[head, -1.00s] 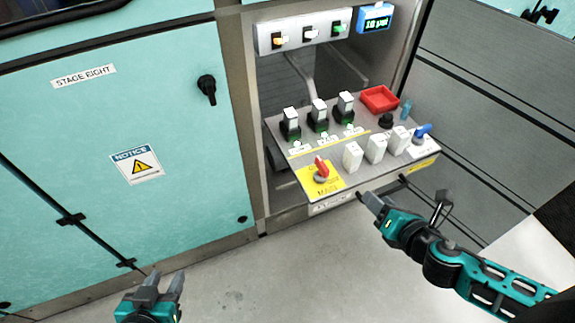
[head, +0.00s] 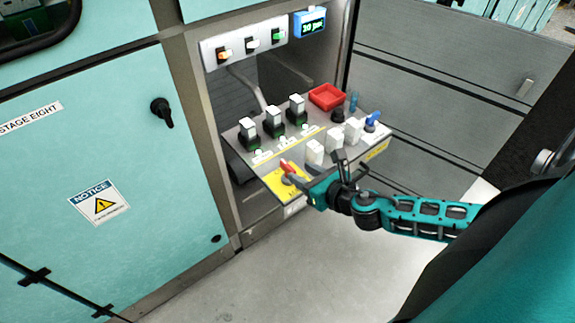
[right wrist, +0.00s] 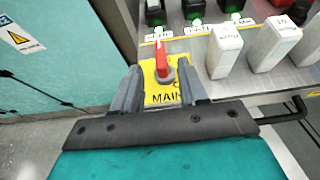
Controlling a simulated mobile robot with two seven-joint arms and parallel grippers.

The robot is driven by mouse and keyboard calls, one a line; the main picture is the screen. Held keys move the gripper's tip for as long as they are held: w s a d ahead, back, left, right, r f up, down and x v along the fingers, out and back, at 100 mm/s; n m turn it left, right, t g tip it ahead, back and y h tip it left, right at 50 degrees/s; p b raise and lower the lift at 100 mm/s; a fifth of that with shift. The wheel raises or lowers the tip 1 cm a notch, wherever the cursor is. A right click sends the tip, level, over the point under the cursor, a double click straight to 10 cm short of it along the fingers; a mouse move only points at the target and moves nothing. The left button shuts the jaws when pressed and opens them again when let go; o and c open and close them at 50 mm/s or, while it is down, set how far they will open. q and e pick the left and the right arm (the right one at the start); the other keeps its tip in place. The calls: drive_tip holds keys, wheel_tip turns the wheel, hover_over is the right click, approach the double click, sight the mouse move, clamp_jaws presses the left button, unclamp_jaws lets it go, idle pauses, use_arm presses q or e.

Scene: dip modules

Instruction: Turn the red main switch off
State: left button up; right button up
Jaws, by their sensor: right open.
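The red main switch (head: 287,169) is a red handle on a grey round base, on a yellow plate (head: 276,183) at the front left corner of the control shelf. In the right wrist view the red handle (right wrist: 161,56) points away from me, above the word MAIN on the yellow plate (right wrist: 160,97). My right gripper (head: 305,172) is at the shelf's front edge, close to the switch. In the right wrist view its open fingers (right wrist: 160,85) stand left and right of the yellow plate, with the switch between and just beyond them. I cannot tell if they touch it. My left gripper is out of view.
White blocks (head: 314,151) stand just right of the switch, near my right gripper. Several black-and-white modules (head: 273,123) stand behind in green-lit sockets. A teal cabinet door (head: 90,130) is at left.

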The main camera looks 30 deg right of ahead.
sight(289, 167)
drive_tip(key=x, duration=0.7)
drive_tip(key=shift+w+b, duration=0.1)
drive_tip(key=shift+b, duration=0.25)
clamp_jaws()
